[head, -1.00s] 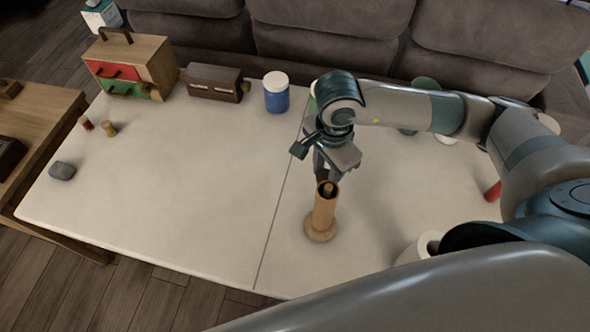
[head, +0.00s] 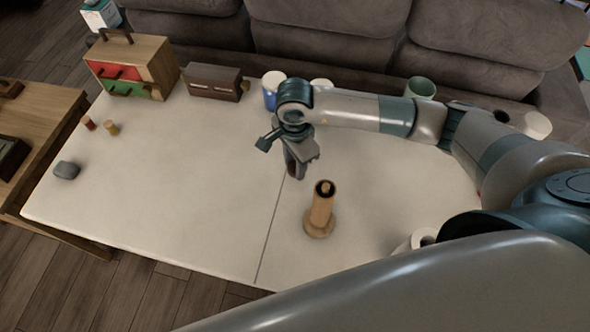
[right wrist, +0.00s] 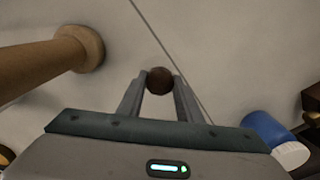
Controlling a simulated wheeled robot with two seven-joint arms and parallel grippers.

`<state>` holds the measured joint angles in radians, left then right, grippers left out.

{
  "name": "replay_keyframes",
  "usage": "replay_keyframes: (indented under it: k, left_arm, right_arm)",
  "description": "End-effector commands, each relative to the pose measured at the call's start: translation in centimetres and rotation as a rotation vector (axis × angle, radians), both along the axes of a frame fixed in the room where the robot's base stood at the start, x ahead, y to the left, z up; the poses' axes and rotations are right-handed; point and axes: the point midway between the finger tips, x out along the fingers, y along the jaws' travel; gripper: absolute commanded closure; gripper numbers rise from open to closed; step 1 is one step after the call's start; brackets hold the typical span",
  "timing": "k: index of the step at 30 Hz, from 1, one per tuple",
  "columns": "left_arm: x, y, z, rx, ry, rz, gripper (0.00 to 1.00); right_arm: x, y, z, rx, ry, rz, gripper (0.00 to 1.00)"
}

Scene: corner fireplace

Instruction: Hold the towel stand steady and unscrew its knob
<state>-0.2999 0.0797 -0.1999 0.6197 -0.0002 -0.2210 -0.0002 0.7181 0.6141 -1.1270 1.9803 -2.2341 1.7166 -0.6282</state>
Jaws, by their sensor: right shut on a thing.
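The towel stand (head: 320,212) is a light-brown wooden post on a round base, upright on the white table. Its top shows a dark ring with a small wooden peg in it, and no knob sits there. My right gripper (head: 296,170) is up and left of the stand's top, apart from it. In the right wrist view its fingers are shut on a round dark-brown knob (right wrist: 160,80). The stand also shows there at the upper left (right wrist: 50,60). My left gripper is in no view, and nothing is seen holding the stand.
A blue jar with a white lid (head: 270,92) stands behind my right gripper. A dark brown box (head: 212,82) and a wooden drawer cabinet (head: 130,68) are at the back left. A grey stone (head: 66,170) lies far left. The table's left middle is clear.

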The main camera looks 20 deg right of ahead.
Motion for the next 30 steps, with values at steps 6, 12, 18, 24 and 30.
replay_keyframes:
  k: [6,12,18,24,30]
  left_arm:
    - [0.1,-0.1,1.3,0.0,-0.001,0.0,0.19]
    - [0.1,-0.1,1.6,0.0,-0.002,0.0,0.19]
    - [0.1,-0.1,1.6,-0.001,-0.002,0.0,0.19]
    - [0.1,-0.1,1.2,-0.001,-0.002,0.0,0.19]
    - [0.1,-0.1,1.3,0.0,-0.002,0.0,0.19]
  right_arm:
    - [-0.2,0.0,-2.2,-0.001,0.005,-0.001,0.95]
    - [-0.1,0.0,-3.7,0.0,0.001,0.0,0.95]
    - [-0.1,0.0,-3.8,0.0,0.001,0.0,0.95]
    - [-0.1,0.0,-4.0,0.0,0.001,0.0,0.63]
    - [-0.1,0.0,-4.0,0.0,0.001,0.0,0.49]
